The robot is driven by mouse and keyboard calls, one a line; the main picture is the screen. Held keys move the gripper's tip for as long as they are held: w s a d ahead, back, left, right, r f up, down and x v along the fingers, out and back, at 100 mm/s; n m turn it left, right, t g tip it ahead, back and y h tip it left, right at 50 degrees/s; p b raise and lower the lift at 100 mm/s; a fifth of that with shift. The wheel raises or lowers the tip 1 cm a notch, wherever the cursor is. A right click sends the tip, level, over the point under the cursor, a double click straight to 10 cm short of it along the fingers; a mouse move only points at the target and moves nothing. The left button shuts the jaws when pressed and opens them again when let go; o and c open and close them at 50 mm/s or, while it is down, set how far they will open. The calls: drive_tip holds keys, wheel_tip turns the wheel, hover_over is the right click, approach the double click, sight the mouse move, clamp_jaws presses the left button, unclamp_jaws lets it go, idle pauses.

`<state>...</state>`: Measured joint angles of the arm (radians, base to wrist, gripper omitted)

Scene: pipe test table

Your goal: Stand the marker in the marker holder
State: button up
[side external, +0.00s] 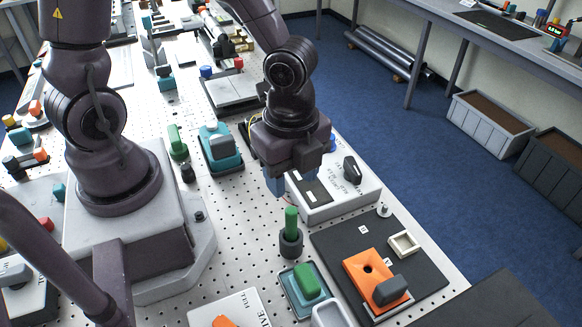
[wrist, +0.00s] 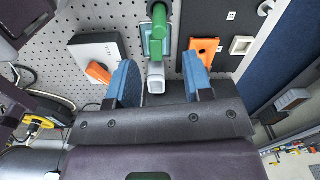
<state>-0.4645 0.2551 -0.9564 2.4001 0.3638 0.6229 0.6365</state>
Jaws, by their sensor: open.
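A green marker (side external: 291,219) stands upright in a dark round marker holder (side external: 290,244) on the perforated table. Its lower part is hidden inside the holder. In the wrist view, the marker (wrist: 158,22) shows at the top edge, beyond my fingertips, with the dark holder partly visible around it. My gripper (side external: 284,184) is above the marker and apart from it. Its two blue fingers (wrist: 162,82) are spread wide, with nothing held between them.
A teal tray with a green block (side external: 306,281) lies in front of the holder. An orange block (side external: 368,270) sits on a black mat (side external: 335,235) to the right. A white control box (side external: 340,190) with a black knob stands behind. A white box (wrist: 98,48) with an orange switch is nearby.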

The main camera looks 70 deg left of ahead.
drive_tip(key=shift+r, duration=0.4)
drive_tip(key=shift+a+r+n, duration=0.2)
drive_tip(key=shift+a+n, duration=0.1)
drive_tip(key=shift+a, duration=0.05)
drive_tip(key=s+a+r+n+t, duration=0.2)
drive_tip(key=a+r+n, duration=0.3)
drive_tip(key=r+n, duration=0.2)
drive_tip(key=s+a+r+n+t, duration=0.2)
drive_tip(key=a+r+n, duration=0.3)
drive_tip(key=r+n, duration=0.3)
drive_tip(key=shift+s+r+n+t, duration=0.15)
drive_tip(key=shift+r+n+t, duration=0.15)
drive_tip(key=shift+r+t, duration=0.4)
